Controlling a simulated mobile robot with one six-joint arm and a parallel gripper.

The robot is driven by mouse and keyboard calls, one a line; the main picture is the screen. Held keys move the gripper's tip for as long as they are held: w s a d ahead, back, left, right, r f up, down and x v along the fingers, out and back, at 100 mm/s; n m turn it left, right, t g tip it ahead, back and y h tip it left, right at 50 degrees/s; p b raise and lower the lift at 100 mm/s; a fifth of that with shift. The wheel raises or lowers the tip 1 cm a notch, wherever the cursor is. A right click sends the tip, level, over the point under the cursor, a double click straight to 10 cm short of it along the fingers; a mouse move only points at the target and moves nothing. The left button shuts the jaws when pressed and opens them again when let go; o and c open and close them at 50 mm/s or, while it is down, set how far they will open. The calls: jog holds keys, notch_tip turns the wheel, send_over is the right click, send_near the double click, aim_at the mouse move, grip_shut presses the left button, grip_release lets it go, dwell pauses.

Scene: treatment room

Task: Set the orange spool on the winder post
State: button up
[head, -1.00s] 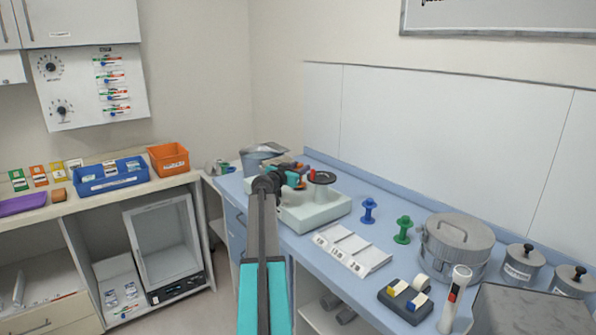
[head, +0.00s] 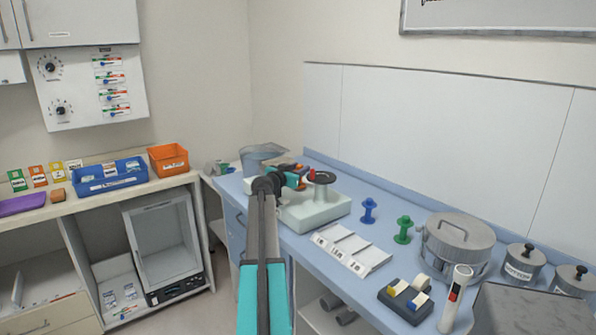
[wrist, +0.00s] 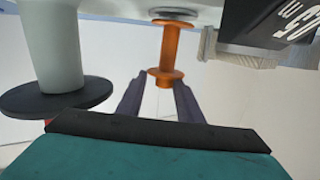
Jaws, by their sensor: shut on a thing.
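The orange spool (wrist: 168,48) stands out in the wrist view, between the tips of my gripper (wrist: 158,84). My gripper is shut on its near flange end. The spool's far flange overlaps the pale winder body (wrist: 115,10); I cannot tell whether it touches, and no post shows at the spool. In the head view my gripper (head: 299,178) is over the pale winder base (head: 318,212), beside its dark wheel with a red knob (head: 321,178). The spool is not clear there. The wheel (wrist: 50,101) and its grey column show at left in the wrist view.
A blue spool (head: 369,211) and a green spool (head: 403,230) stand on the blue bench right of the winder. A white slotted tray (head: 350,250) lies in front. A grey bucket (head: 262,158) is behind my gripper. A lidded pot (head: 458,245) stands at right.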

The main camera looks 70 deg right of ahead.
jog(key=shift+f+b, duration=0.25)
jog(key=shift+b, duration=0.05)
jog(key=o, duration=0.8)
jog(key=shift+c, duration=0.2)
jog(key=shift+a, duration=0.15)
jog(key=shift+w+a+r+b, duration=0.1)
jog(key=shift+a+b, duration=0.45)
jog(key=shift+a, duration=0.45)
jog(key=shift+w+a+r+b, duration=0.1)
jog(key=shift+a+b, duration=0.45)
jog(key=shift+a, duration=0.4)
jog(key=shift+w+a+r+b, duration=0.15)
jog(key=shift+a+b, duration=0.35)
jog(key=shift+a, duration=0.6)
jog(key=shift+w+a+r+b, duration=0.15)
jog(key=shift+a+b, duration=0.35)
jog(key=shift+a, duration=0.65)
jog(key=shift+w+a+b, duration=0.25)
jog(key=shift+a+b, duration=0.25)
jog(key=shift+a, duration=0.6)
